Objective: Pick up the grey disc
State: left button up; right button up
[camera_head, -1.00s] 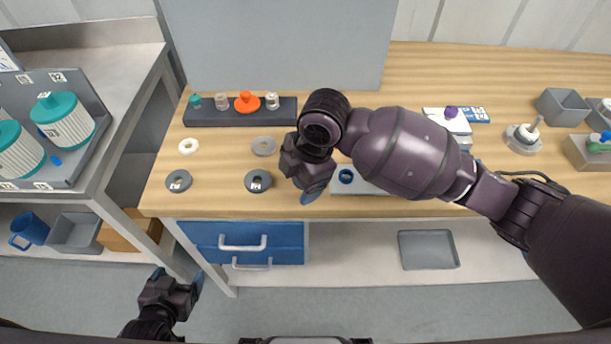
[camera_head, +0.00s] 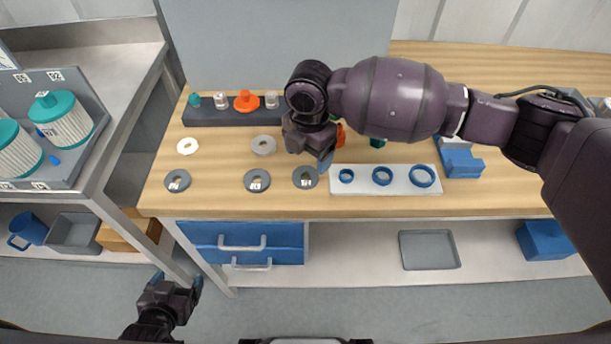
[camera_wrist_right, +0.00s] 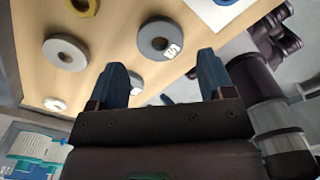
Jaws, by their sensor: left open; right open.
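A lighter grey disc (camera_head: 263,145) with a centre hole and no visible label lies flat on the wooden bench; it also shows in the right wrist view (camera_wrist_right: 65,52). Three darker grey labelled discs lie along the front: a left one (camera_head: 178,181), a middle one (camera_head: 257,181) and a right one (camera_head: 305,177). The right one also shows in the right wrist view (camera_wrist_right: 158,38). My right gripper (camera_head: 325,160) is open and empty, over the bench right of the lighter disc and behind the right labelled disc. My left gripper (camera_head: 178,281) is open and low, in front of the bench.
A white ring (camera_head: 187,146) lies left of the lighter disc. A dark rack (camera_head: 220,116) with several small parts stands behind. A white plate (camera_head: 402,189) with blue rings is at the right front.

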aim_at(307, 178)
jog(key=shift+s+a+f, duration=0.1)
jog(key=shift+f, duration=1.35)
jog(key=shift+a+f, duration=0.1)
jog(key=shift+f, duration=1.35)
jog(key=shift+c, duration=0.4)
jog(key=shift+r, duration=0.1)
jog(key=c, duration=0.6)
